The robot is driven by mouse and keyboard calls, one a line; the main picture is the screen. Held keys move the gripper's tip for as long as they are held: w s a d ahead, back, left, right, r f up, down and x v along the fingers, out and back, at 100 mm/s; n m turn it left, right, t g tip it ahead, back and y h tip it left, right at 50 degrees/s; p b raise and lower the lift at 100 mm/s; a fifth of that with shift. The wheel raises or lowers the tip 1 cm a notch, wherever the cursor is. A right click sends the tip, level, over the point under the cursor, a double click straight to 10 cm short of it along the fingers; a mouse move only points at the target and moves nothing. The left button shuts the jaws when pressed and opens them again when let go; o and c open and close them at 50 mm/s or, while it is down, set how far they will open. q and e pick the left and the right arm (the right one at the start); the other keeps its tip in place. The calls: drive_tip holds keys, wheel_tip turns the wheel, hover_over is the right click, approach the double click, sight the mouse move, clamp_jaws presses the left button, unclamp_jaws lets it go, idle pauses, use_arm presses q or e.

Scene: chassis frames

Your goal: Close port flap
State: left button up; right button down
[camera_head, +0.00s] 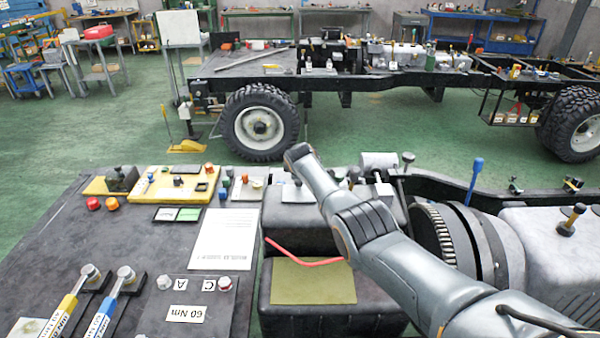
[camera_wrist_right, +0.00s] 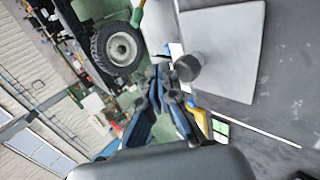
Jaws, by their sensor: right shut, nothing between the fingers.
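My right arm comes in from the lower right in the head view and reaches over the black tank boxes of the near chassis. My right gripper (camera_wrist_right: 168,76) is in the wrist view, with its dark fingers together and nothing seen between them. A pale flat plate (camera_wrist_right: 225,45) lies beside the fingertips there, and a dark round knob (camera_wrist_right: 187,68) shows at its edge. A light plate (camera_head: 298,192) also lies behind my arm's end in the head view. I cannot tell which part is the port flap, or whether it is open. My left gripper is in neither view.
A dark bench (camera_head: 95,230) at the left carries a white sheet (camera_head: 223,245), a yellow tray (camera_head: 175,187) and torque wrenches (camera_head: 112,305). A red rod (camera_head: 305,262) lies by the tank step. A blue-topped lever (camera_head: 474,180) stands right. A second chassis (camera_head: 365,85) stands behind, across green floor.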

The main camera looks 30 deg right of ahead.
idle(0.4)
drive_tip(key=shift+r+p, duration=0.6)
drive_tip(key=shift+p, duration=0.05)
wheel_tip(320, 180, up, 4)
drive_tip(key=p, duration=0.4)
wheel_tip(320, 180, up, 9)
drive_tip(key=b, duration=0.2)
drive_tip(key=shift+f, duration=0.2)
